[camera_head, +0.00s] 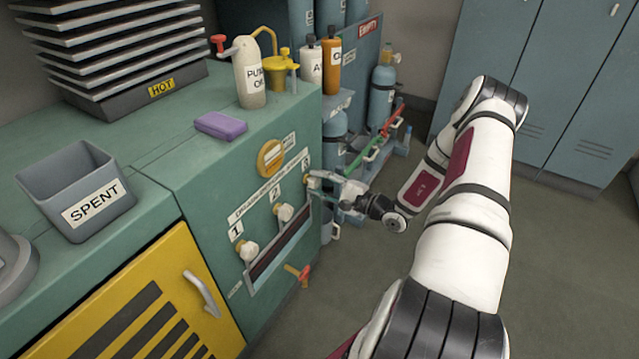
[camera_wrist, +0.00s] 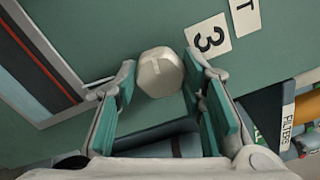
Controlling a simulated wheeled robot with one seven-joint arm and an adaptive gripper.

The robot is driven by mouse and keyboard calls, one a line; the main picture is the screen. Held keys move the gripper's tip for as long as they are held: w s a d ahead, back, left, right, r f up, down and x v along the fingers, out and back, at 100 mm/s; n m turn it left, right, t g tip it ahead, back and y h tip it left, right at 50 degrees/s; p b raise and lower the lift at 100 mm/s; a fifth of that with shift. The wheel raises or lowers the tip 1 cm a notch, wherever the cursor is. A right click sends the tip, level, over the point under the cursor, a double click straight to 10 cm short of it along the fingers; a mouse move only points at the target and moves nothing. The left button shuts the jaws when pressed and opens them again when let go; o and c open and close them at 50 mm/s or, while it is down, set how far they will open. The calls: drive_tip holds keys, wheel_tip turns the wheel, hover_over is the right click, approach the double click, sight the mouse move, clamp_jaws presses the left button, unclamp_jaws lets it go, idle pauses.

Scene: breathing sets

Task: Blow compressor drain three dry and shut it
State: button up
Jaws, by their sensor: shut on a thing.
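The drain panel on the green cabinet has pale knobs numbered 1 (camera_head: 249,251) and 2 (camera_head: 284,211), with number 3 further right. In the wrist view the drain three knob (camera_wrist: 159,73), pale and many-sided, sits between the fingertips of my gripper (camera_wrist: 160,66), beside the label 3 (camera_wrist: 208,39). The fingers are shut on it. A dark strip window (camera_head: 278,256) with a red line runs below the knobs. Any flow from the drain cannot be seen.
On the cabinet top stand a pump oil bottle (camera_head: 249,75), a yellow oil can (camera_head: 281,72), a purple sponge (camera_head: 220,126) and a grey SPENT bin (camera_head: 77,190). Cylinders (camera_head: 382,88) stand behind; floor to the right is clear.

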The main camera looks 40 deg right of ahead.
drive_tip(key=n, duration=0.3)
drive_tip(key=shift+f+n, duration=0.1)
drive_tip(key=shift+n, duration=0.3)
drive_tip(key=n, duration=0.3)
drive_tip(key=shift+n+b, duration=0.3)
drive_tip(key=shift+b, duration=0.1)
drive_tip(key=n+b, duration=0.2)
drive_tip(key=n, duration=0.4)
drive_tip(key=shift+n, duration=0.4)
drive_tip(key=o, duration=1.1)
drive_tip(key=shift+o, duration=0.2)
drive_tip(key=v, duration=1.2)
